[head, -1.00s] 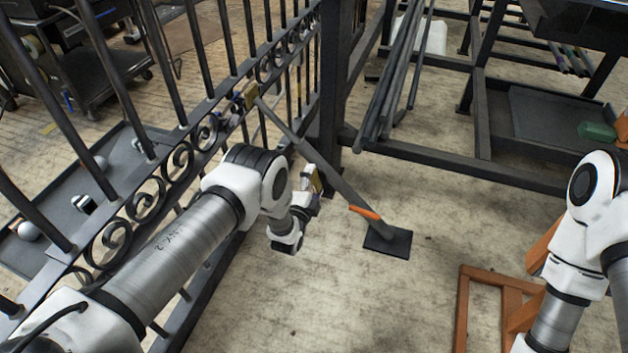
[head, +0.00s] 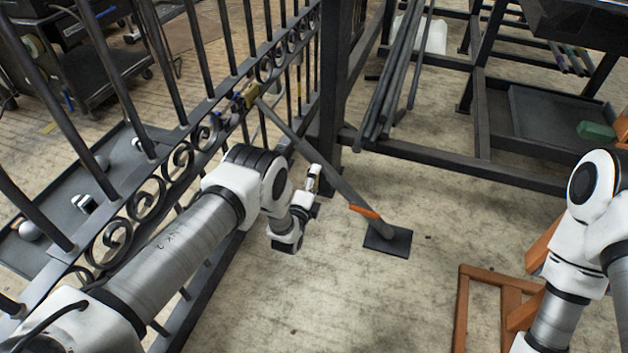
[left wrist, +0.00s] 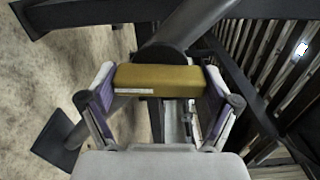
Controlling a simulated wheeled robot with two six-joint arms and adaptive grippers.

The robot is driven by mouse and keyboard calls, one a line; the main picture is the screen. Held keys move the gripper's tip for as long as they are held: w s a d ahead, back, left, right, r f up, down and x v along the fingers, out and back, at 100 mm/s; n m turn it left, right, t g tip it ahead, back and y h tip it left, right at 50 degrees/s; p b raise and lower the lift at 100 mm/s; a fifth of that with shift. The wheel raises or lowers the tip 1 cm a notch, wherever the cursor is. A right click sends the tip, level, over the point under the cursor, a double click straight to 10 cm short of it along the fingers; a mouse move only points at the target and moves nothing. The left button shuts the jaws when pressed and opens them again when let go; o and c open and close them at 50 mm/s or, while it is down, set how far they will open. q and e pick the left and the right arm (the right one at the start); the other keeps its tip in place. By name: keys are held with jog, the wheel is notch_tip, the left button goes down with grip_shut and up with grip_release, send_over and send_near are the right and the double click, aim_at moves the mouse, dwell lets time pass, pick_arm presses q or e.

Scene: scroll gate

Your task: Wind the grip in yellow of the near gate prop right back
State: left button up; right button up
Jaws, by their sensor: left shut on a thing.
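The near gate prop (head: 325,170) is a grey bar slanting from a yellow-olive bracket (head: 250,94) on the gate down to a dark floor plate (head: 388,240). An orange lever (head: 364,212) sits on its lower part. The yellow grip (left wrist: 160,80) shows in the left wrist view as a padded block with a pale label, in front of a dark round hub. My left gripper (left wrist: 159,77) is shut on it, one finger at each end. In the head view my left gripper (head: 313,180) is beside the bar and the grip is hidden. My right gripper is out of view.
The black scroll gate (head: 180,160) runs along the left, close to my left arm. A dark post (head: 335,90) and steel rack stand behind the prop. An orange wooden frame (head: 480,271) lies at lower right. The floor between is clear.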

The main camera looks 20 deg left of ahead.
pick_arm(q)
jog(key=o, duration=0.9)
jog(key=shift+d, duration=0.1)
jog(key=shift+s, duration=0.1)
